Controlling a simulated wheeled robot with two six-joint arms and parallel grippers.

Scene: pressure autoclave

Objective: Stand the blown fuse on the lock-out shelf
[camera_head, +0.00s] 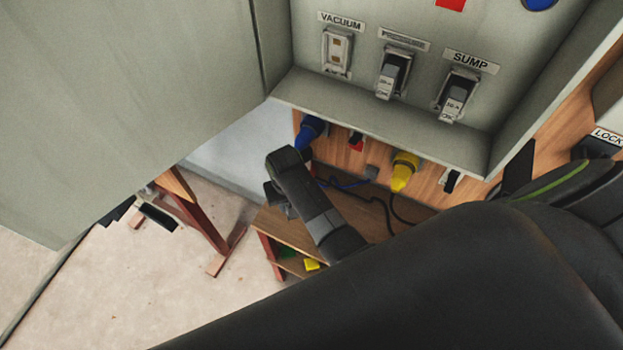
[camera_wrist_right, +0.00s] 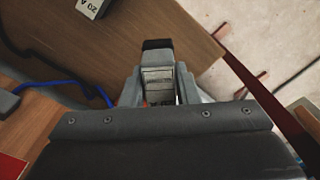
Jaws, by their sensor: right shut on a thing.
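My right gripper (camera_wrist_right: 160,92) is shut on a fuse (camera_wrist_right: 158,76), a pale grey block with a dark end, seen between the fingers in the right wrist view. In the head view this gripper (camera_head: 278,198) is below the fuse panel, over the left end of a small wooden table; the fuse cannot be made out there. A sign reading LOCK (camera_head: 607,134), cut by the right edge, marks the lock-out place; the shelf surface is not clearly visible. The VACUUM holder (camera_head: 337,52) has no dark fuse body in it. My left gripper is not in view.
Fuses sit in the PRESSURE (camera_head: 393,74) and SUMP (camera_head: 457,96) holders. A 20 A fuse (camera_wrist_right: 90,6) lies on the wooden table (camera_wrist_right: 130,35). Blue (camera_head: 309,130) and yellow (camera_head: 404,170) plugs stick out below the panel.

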